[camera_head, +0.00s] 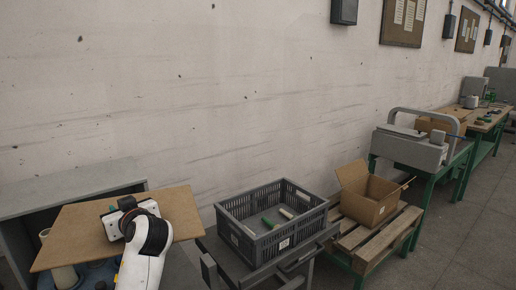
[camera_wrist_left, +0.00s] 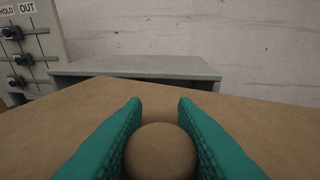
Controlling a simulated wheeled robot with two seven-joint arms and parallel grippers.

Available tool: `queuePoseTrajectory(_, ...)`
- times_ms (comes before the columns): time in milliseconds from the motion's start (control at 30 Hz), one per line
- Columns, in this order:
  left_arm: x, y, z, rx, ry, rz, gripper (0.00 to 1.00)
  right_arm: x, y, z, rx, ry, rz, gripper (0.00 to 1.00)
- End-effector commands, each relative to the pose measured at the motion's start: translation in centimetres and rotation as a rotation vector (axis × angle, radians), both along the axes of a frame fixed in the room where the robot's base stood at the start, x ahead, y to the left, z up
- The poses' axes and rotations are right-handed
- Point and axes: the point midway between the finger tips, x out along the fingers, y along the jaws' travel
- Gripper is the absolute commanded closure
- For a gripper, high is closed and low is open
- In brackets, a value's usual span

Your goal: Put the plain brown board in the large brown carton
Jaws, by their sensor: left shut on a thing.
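The plain brown board (camera_head: 75,232) is held up at the left, in front of a grey shelf unit. My left gripper (camera_head: 124,210) is over it, its green fingers (camera_wrist_left: 160,125) shut on a round brown knob (camera_wrist_left: 160,152) on the board's face. The board (camera_wrist_left: 235,115) fills the lower part of the left wrist view. The large brown carton (camera_head: 372,206) stands with its flaps open on a wooden pallet at the right, well apart from the board. Its floor is hidden. My right gripper is not in view.
A grey crate (camera_head: 247,243) with green and pale items stands on a dark cart between board and carton. The wooden pallet (camera_head: 352,238) rests on a green frame. A grey shelf unit (camera_head: 70,187) is behind the board. A machine table (camera_head: 425,160) stands beyond the carton.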

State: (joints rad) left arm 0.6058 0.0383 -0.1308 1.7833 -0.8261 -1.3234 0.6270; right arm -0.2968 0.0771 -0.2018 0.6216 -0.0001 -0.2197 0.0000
Motion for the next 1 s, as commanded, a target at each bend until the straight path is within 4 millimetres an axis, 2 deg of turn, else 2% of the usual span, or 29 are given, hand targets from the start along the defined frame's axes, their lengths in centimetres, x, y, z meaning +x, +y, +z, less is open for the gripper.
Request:
queuePoseTrajectory(33, -0.9, -0.4, -1.7, 0.003, 0.006, -0.044, 0.97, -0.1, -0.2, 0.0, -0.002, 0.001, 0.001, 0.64)
queuePoseTrajectory(200, -4.6, -3.3, -6.7, 0.004, 0.007, -0.254, 0.97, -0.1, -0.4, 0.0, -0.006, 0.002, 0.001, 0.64)
queuePoseTrajectory(400, -10.4, -8.0, -11.0, 0.002, 0.008, -0.512, 0.97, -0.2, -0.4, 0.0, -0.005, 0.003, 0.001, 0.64)
queuePoseTrajectory(600, -15.3, -11.7, -12.9, -0.001, 0.006, -0.695, 0.97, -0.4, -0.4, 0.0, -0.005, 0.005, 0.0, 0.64)
queuePoseTrajectory(700, -16.7, -12.7, -13.2, 0.0, 0.004, -0.742, 0.97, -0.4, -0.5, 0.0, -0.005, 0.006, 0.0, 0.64)
queuePoseTrajectory(867, -18.6, -13.3, -14.0, -0.006, 0.004, -0.768, 0.97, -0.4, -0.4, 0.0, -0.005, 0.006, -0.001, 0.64)
queuePoseTrajectory(1000, -21.2, -13.3, -15.2, -0.01, 0.003, -0.766, 0.97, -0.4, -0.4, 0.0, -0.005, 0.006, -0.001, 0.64)
